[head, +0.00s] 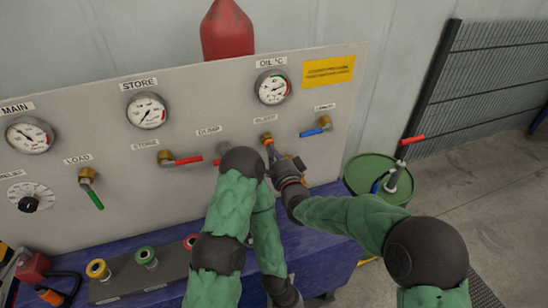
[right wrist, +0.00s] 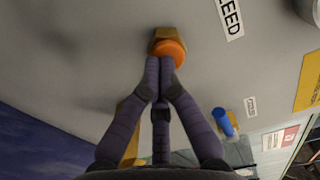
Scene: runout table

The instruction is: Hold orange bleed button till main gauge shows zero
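The orange bleed button (right wrist: 170,50) sits in a brass fitting on the panel, beside a label ending in "EED". In the head view the button (head: 266,138) is partly covered by my right gripper (head: 270,150). The right gripper's fingers are closed together and empty. In the right wrist view the fingertips (right wrist: 160,63) meet the button's lower edge and appear to touch it; how far it is pressed cannot be told. The main gauge (head: 29,135) is at the far left under the MAIN label; its dark needle is too small to read exactly.
Store gauge (head: 146,110) and oil gauge (head: 272,87) are on the same grey panel (head: 75,130). Green load lever (head: 92,195), red store lever (head: 184,160) and blue lever (head: 314,131) stick out. My left arm bends up before the panel, close to the right gripper. A green drum (head: 365,172) stands right.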

